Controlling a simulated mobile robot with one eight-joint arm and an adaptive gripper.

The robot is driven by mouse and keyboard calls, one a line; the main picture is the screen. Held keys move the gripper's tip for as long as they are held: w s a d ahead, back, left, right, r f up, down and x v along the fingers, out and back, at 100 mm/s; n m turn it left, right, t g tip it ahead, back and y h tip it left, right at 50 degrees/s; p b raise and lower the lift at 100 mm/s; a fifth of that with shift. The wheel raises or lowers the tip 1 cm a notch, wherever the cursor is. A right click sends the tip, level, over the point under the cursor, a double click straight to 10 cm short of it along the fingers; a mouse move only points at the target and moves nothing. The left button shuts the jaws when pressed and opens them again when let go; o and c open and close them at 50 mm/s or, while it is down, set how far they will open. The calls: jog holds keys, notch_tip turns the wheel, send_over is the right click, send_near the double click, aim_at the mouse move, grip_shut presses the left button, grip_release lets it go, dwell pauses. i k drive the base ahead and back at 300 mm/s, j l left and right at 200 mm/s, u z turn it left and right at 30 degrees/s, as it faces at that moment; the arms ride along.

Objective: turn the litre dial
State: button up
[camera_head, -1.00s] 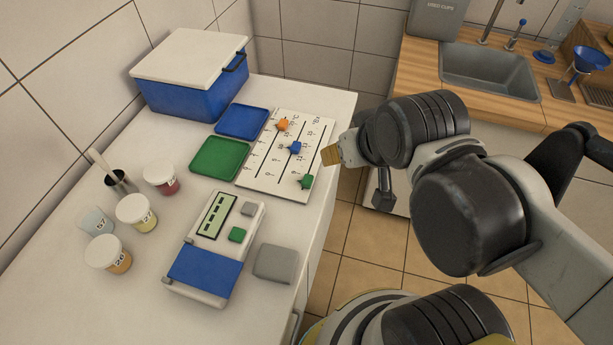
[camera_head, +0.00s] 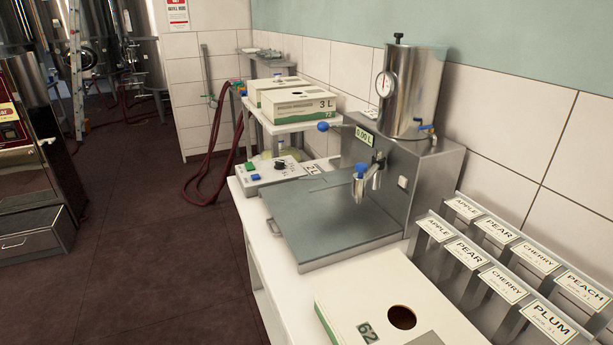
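A pale control box (camera_head: 272,172) stands at the far left end of the white bench. It has green and blue buttons and a small dark round knob (camera_head: 280,165), which looks like the litre dial. A "2 L" label (camera_head: 312,169) shows at its right. The dial's pointer and scale are too small to read. The steel filling machine (camera_head: 425,175) beside it has a display (camera_head: 364,136) reading 0.00 L. My gripper and arm are not in view.
A steel tray plate (camera_head: 325,222) lies before the machine's blue-topped spout (camera_head: 362,172). A white carton (camera_head: 385,305) marked 62, with a round hole, is at the front. Labelled sleeves (camera_head: 490,260) stand at right. Cartons (camera_head: 295,103) sit on a raised shelf behind. Floor at left is open.

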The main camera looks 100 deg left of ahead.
aim_at(280, 163)
jog(key=u, duration=3.45)
jog(key=j, duration=0.4)
jog(key=i+j, duration=1.45)
jog(key=i+l, duration=0.1)
jog(key=i, duration=1.65)
jog(key=i+l, duration=0.15)
jog(key=l, duration=0.2)
